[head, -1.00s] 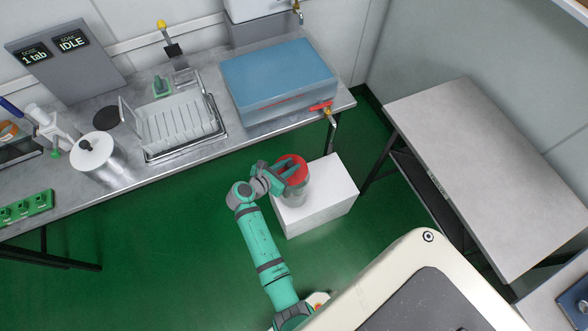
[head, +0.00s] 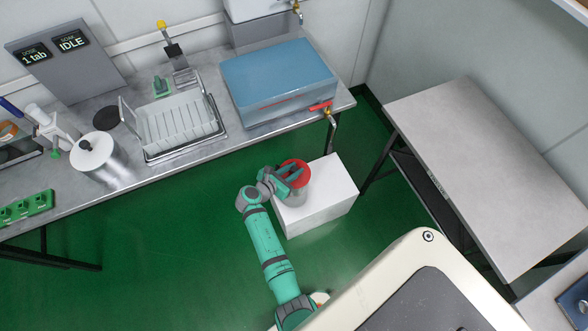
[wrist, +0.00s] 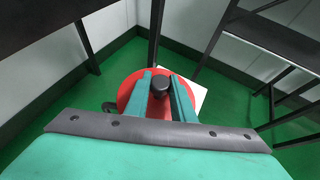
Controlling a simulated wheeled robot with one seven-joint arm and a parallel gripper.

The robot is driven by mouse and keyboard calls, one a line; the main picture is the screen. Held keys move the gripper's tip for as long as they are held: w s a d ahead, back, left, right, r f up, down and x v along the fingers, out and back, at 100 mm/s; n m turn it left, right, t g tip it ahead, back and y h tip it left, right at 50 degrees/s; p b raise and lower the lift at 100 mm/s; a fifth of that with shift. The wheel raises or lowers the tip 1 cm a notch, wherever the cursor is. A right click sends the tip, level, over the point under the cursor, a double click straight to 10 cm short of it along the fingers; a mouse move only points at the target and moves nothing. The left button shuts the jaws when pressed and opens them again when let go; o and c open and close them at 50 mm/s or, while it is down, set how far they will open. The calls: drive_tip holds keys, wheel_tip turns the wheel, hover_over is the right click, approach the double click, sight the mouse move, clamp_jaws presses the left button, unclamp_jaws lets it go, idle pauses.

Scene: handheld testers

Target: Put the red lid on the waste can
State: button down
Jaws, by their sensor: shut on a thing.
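The red lid (head: 304,179) is a round disc with a black knob (wrist: 159,86), seen in the wrist view between my fingers. My gripper (head: 294,173) is shut on the knob and also shows in the wrist view (wrist: 161,82). The lid (wrist: 131,88) looks roughly level. The waste can (head: 298,198) is a greyish cylinder on a white block, directly under the lid in the head view. The lid and my fingers hide its rim, so I cannot tell whether the lid touches it.
The white block (head: 335,187) stands on the green floor (head: 190,240). Behind it is a bench (head: 225,150) with a blue-topped tank (head: 278,75), a red-handled tap (head: 322,108), a dish rack and a steel pot. A grey table (head: 480,160) stands at right.

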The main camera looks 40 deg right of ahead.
drive_tip(key=c, duration=1.5)
unclamp_jaws()
drive_tip(key=shift+r, duration=0.15)
drive_tip(key=v, duration=1.2)
drive_tip(key=shift+a, duration=0.1)
